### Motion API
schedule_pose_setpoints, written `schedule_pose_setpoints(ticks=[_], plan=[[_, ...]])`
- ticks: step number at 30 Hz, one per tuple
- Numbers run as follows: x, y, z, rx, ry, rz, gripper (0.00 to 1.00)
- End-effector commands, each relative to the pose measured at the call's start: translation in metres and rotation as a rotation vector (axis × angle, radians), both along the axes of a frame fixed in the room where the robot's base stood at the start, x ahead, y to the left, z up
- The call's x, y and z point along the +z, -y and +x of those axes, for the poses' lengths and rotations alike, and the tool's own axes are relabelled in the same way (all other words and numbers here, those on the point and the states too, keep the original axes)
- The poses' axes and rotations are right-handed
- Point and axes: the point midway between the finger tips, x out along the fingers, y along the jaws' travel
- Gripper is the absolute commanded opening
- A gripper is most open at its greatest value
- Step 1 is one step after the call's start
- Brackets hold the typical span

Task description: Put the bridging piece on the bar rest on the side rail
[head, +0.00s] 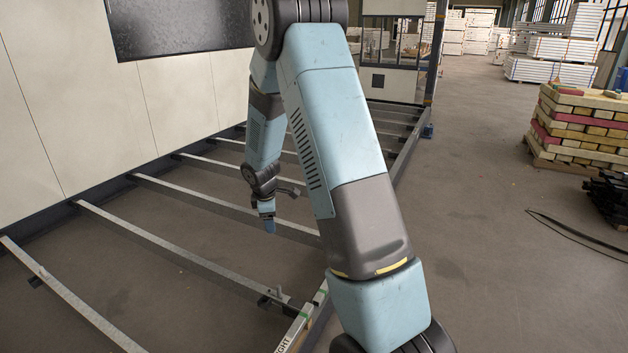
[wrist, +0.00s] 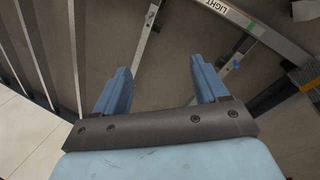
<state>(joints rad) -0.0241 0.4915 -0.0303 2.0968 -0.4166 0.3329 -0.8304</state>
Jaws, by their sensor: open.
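My gripper (head: 268,225) hangs from the arm above the floor frame, between its long cross bars. In the wrist view its two blue fingers (wrist: 160,68) stand apart with nothing between them. Several grey bars cross the frame, one (head: 170,246) below the gripper and one (head: 75,302) nearer at left; I cannot tell which is the bridging piece. The side rail (head: 320,294) carries lettering and green tape, partly hidden by my arm. It also shows in the wrist view (wrist: 272,39). A small bracket (head: 274,296) sits at a bar's end beside the rail; I cannot tell whether it is the bar rest.
A pale panel wall (head: 110,110) with a dark window bounds the frame at left. A stack of timber (head: 580,125) stands at right, with dark bars (head: 610,190) near it. The floor between the frame and the stack is mostly clear.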

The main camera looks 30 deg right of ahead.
Motion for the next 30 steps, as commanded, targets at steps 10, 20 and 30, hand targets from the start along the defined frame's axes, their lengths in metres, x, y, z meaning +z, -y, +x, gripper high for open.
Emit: schedule_pose_setpoints(ticks=[10,20,30], plan=[[0.12,0.002,-0.053,-0.273,0.102,0.078,0.73],[0.206,-0.001,-0.124,-0.52,0.182,0.18,0.73],[0.268,-0.008,-0.211,-0.755,0.248,0.311,0.73]])
